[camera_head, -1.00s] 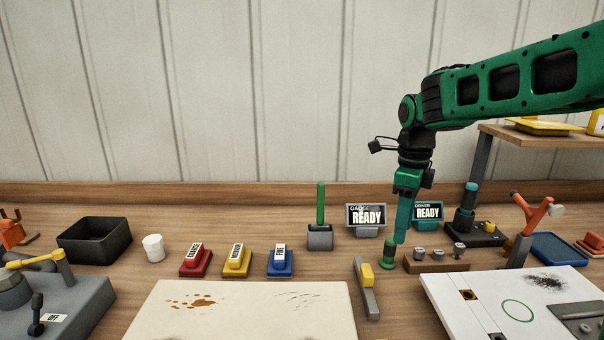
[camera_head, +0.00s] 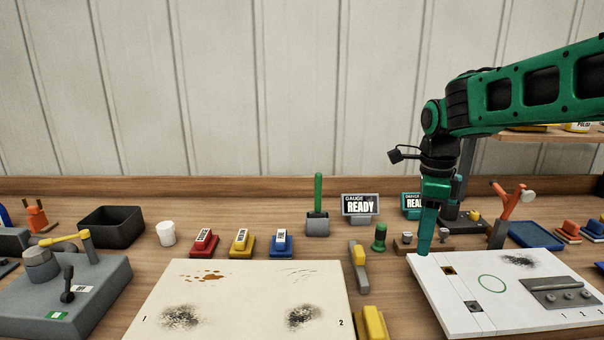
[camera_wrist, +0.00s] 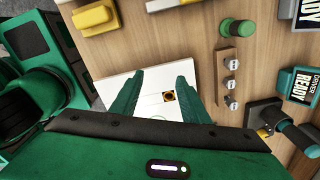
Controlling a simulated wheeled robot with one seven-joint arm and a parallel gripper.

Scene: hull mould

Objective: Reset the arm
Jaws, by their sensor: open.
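My gripper (camera_head: 425,243) points down over the left far edge of the white board (camera_head: 450,312) in the head view. In the wrist view my gripper (camera_wrist: 158,95) shows two green fingers spread apart with nothing between them. The white board (camera_wrist: 116,88) lies below the fingers, with a dark square hole (camera_wrist: 168,96) with an orange-brown centre seen between them. The green knobbed piece (camera_head: 380,238) stands on the table to the left of my gripper, apart from it. It also shows in the wrist view (camera_wrist: 238,28).
A wooden block with several metal bits (camera_head: 432,243) stands behind my gripper. A yellow-and-grey tool (camera_head: 358,265) and a cream panel (camera_head: 245,290) with dark smudges lie to the left. A red-orange lever (camera_head: 508,208) and a blue tray (camera_head: 535,235) are at the right.

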